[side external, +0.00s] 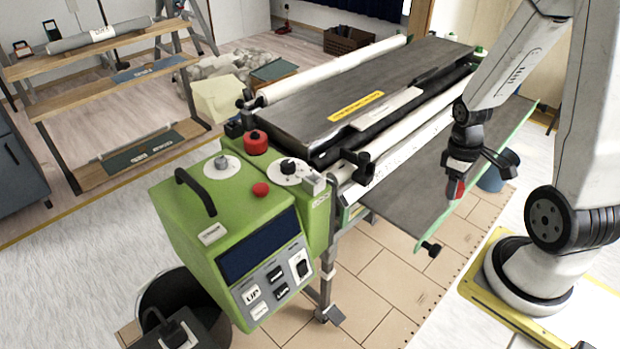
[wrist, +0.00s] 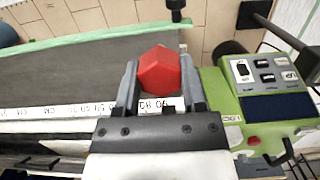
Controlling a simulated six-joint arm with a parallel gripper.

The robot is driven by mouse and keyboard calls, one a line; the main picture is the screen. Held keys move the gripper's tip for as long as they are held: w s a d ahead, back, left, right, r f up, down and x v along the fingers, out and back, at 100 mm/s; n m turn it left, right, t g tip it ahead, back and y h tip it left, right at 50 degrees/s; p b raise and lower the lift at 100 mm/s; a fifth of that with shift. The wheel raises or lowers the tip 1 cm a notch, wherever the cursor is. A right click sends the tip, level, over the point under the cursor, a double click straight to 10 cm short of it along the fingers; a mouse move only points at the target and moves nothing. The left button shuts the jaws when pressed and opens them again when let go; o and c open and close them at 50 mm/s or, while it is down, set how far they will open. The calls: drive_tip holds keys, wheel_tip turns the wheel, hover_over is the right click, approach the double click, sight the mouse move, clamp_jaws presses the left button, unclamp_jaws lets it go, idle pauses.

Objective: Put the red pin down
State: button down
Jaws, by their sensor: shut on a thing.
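The red pin (wrist: 160,70) shows in the wrist view as a faceted red head between the two fingers of my gripper (wrist: 158,84). My gripper is shut on it. In the side external view the red pin (side external: 455,190) hangs below my gripper (side external: 458,172), over the grey side shelf of the paster. From these views I cannot tell how far it is above the shelf. Any lower part of the pin is hidden.
The green control box (side external: 235,230) with knobs and a red button stands at the paster's near end. The grey shelf (side external: 420,195) has a green edge and looks bare. A white ruler strip (wrist: 60,112) runs along it. A blue bucket (side external: 492,178) stands behind my gripper.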

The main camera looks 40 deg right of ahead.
drive_tip(key=shift+w+d+f, duration=0.9)
drive_tip(key=shift+w+f, duration=0.5)
drive_tip(key=shift+w, duration=0.3)
drive_tip(key=shift+w+d+f, duration=0.95)
drive_tip(key=shift+w+f, duration=0.5)
drive_tip(key=shift+w, duration=0.2)
drive_tip(key=shift+w+d+f, duration=0.9)
drive_tip(key=shift+w+f, duration=0.5)
drive_tip(key=shift+w, duration=0.3)
drive_tip(key=shift+f, duration=0.1)
drive_tip(key=shift+w+f, duration=0.15)
drive_tip(key=shift+w+d+f, duration=0.1)
drive_tip(key=shift+f, duration=1.45)
drive_tip(key=shift+f, duration=0.15)
drive_tip(key=shift+c, duration=0.9)
unclamp_jaws()
